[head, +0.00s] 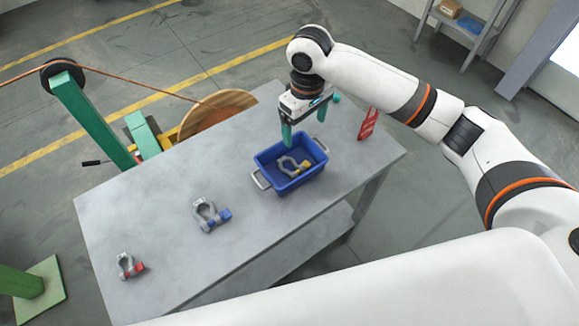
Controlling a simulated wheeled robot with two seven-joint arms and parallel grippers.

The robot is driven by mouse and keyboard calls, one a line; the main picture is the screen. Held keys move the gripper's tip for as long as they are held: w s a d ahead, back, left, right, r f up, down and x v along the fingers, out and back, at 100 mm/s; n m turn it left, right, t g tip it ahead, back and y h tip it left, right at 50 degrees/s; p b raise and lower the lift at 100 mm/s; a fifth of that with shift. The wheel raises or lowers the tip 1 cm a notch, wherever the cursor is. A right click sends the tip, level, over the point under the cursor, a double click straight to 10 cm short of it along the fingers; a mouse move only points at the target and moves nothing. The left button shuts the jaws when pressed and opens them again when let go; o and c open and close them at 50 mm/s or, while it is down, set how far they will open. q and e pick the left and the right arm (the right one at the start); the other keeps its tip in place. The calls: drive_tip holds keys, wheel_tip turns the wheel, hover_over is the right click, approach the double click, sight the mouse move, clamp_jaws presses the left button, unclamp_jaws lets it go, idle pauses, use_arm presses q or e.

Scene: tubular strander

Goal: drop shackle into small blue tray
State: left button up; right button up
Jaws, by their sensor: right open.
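A small blue tray (267,161) with grey handles stands on the right part of the grey table. A shackle with a yellow pin (291,168) lies inside the tray. A larger shackle with a blue pin (209,215) lies on the table left of the tray. A small shackle with a red pin (130,267) lies near the table's left end. My right gripper (304,131) is open, with green fingers, above the tray's far side. I see nothing between its fingers. My left gripper is not in view.
The grey table (150,225) is clear between the shackles. A red tag or card (368,124) stands at its right side. Beyond its far edge are a wooden reel (215,112) and a green post (90,120) with a copper-coloured strand.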

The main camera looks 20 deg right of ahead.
wheel_tip(320, 180, up, 5)
drive_tip(key=shift+f+b, duration=0.1)
drive_tip(key=shift+b, duration=0.2)
